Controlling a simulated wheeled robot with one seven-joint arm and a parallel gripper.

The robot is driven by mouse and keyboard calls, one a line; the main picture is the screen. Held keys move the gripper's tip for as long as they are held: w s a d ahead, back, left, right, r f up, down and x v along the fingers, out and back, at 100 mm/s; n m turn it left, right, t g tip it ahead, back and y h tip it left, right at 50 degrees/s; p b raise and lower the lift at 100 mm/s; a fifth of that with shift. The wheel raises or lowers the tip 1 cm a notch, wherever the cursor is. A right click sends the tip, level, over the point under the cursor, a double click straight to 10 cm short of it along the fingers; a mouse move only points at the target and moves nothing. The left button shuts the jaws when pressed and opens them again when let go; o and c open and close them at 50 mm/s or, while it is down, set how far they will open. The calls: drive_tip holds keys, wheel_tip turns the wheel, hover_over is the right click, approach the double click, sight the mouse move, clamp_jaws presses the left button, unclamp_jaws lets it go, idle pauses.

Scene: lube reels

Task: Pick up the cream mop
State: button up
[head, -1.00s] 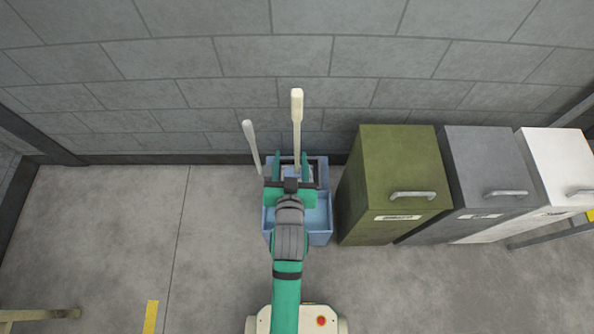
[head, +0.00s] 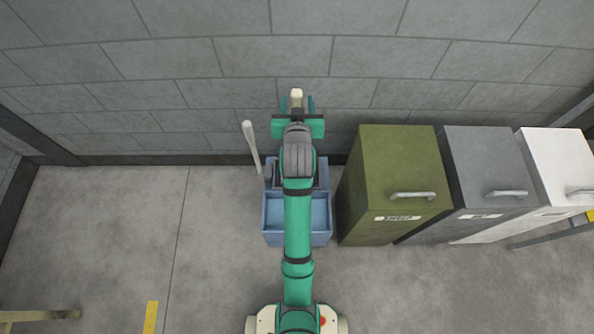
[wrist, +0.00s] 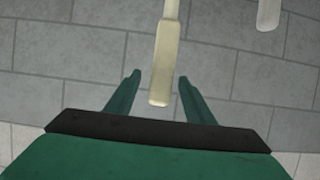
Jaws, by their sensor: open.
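The cream mop shows only the top of its handle (head: 296,93) in the head view; the rest is hidden behind my arm. In the wrist view its cream handle (wrist: 166,50) runs down from the top edge, its wide end lying between my fingers in the picture. My gripper (head: 296,102) is open at the height of the handle top, one green finger on each side. In the wrist view both fingers (wrist: 159,79) stand apart with a gap on either side of the handle. I see no contact.
A blue mop bucket (head: 268,222) stands on the floor below my arm. A grey-white mop handle (head: 251,143) leans to its left, also in the wrist view (wrist: 268,14). An olive bin (head: 395,170), a grey bin (head: 485,160) and a white bin (head: 555,165) stand right. The block wall is behind.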

drive_tip(key=x, duration=0.5)
drive_tip(key=shift+w+a+f, duration=0.1)
drive_tip(key=shift+w, duration=0.25)
drive_tip(key=shift+c, duration=0.5)
drive_tip(key=c, duration=1)
clamp_jaws()
